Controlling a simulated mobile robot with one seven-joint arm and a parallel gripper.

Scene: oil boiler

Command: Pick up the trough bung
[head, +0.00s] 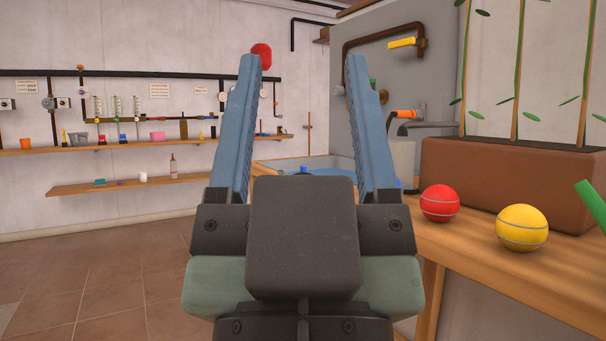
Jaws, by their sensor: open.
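My gripper (303,62) fills the middle of the head view. Its two blue fingers stand wide apart, with nothing between them. Behind them a blue trough (283,163) sits on the wooden bench, partly hidden by my gripper. A small dark, rounded thing (304,170) shows at the trough between the fingers, just above the gripper's body. I cannot tell whether it is the trough bung. My gripper appears nearer to the camera than the trough and apart from it.
A red ball (439,203) and a yellow ball (522,228) lie on the bench at right, before a brown planter (500,180). Taps and pipes (402,43) are on the grey panel. Wall shelves (140,185) stand at left. The tiled floor at left is clear.

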